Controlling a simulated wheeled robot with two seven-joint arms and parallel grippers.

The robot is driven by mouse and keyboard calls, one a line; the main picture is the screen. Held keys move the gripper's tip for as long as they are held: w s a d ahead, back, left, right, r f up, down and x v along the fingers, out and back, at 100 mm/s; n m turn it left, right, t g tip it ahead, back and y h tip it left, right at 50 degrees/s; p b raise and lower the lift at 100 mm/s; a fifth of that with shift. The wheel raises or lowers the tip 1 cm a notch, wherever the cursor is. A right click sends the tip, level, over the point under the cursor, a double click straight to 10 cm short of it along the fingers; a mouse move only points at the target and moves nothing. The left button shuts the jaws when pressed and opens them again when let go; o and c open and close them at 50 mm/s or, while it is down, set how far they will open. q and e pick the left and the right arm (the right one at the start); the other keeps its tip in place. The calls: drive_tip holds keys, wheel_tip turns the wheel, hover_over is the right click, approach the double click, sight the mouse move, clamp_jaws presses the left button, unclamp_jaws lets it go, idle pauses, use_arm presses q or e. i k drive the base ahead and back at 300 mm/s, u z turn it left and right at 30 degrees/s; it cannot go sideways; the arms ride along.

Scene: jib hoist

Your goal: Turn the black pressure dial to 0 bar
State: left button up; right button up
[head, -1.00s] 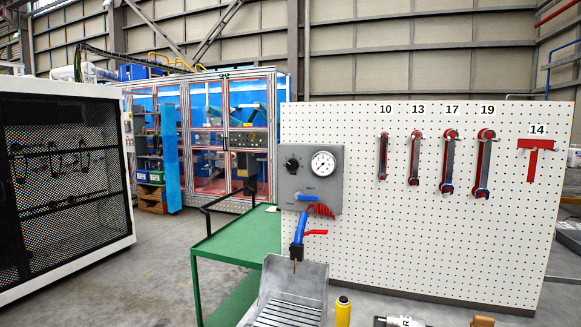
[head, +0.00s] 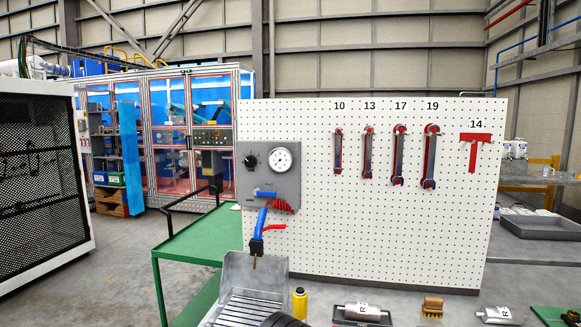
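The black pressure dial (head: 249,162) is a small round knob on the upper left of a grey control panel (head: 262,181). A round white pressure gauge (head: 283,159) sits just right of the dial; its needle reading is too small to tell. The panel is fixed at the left end of a white pegboard. Neither of my grippers shows in the head view, and nothing touches the dial.
A blue air gun (head: 259,224) with red parts hangs below the panel, above a grey slotted tray (head: 247,311). A green cart (head: 195,240) stands left. Wrenches hang on the pegboard (head: 400,225). A yellow bottle (head: 299,303) and labelled parts stand along the bench front.

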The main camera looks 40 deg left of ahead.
sight(251, 161)
drive_tip(key=k, duration=0.65)
drive_tip(key=u, duration=1)
drive_tip(key=i, duration=0.4)
drive_tip(key=z, duration=0.05)
